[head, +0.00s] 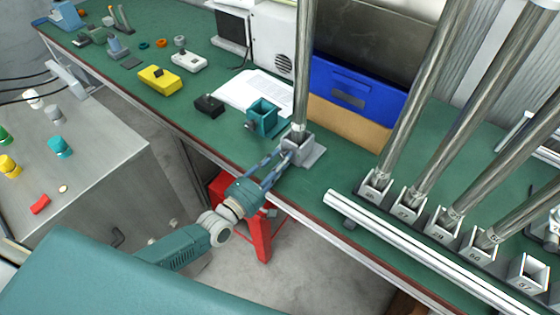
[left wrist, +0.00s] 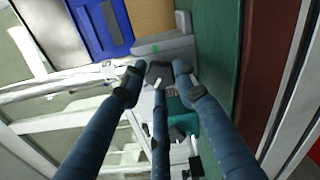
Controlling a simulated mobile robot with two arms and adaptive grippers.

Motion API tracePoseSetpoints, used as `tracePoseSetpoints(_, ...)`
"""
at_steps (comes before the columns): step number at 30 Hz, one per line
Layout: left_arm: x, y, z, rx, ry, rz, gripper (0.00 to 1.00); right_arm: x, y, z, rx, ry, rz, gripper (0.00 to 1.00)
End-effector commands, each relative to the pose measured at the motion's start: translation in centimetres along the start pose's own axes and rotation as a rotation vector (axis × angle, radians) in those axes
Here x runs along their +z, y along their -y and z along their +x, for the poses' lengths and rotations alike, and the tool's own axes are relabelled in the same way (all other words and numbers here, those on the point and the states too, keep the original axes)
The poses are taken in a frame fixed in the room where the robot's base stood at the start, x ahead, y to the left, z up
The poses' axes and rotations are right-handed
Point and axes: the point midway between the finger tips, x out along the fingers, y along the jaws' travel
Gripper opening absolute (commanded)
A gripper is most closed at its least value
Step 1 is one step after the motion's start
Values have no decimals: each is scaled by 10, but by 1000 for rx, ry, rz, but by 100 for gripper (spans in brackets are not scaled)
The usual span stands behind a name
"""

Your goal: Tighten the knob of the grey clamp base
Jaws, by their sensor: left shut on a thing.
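The grey clamp base (head: 313,156) sits near the front edge of the green bench, with a tall metal pole (head: 302,70) upright in it. In the left wrist view the grey base (left wrist: 165,48) is just beyond my fingertips. Its dark knob (left wrist: 158,70) shows between the fingers there; in the head view my fingers hide it. My left gripper (head: 284,157) reaches in from the front left and is closed around the knob, as the left wrist view (left wrist: 157,80) also shows. My right gripper is not in view.
A teal clamp base (head: 262,118) stands just left of the grey one. A blue bin (head: 352,88) is behind. Several poles stand in numbered sockets (head: 408,204) at the right, behind a white rail (head: 420,245). A red stand (head: 258,235) is below the bench edge.

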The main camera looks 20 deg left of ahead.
Motion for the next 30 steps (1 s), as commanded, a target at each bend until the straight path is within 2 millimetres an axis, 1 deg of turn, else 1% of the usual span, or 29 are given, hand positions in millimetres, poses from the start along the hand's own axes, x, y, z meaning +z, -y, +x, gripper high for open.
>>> tracePoseSetpoints(30,1,2,0,-3,2,963,4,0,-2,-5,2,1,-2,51)
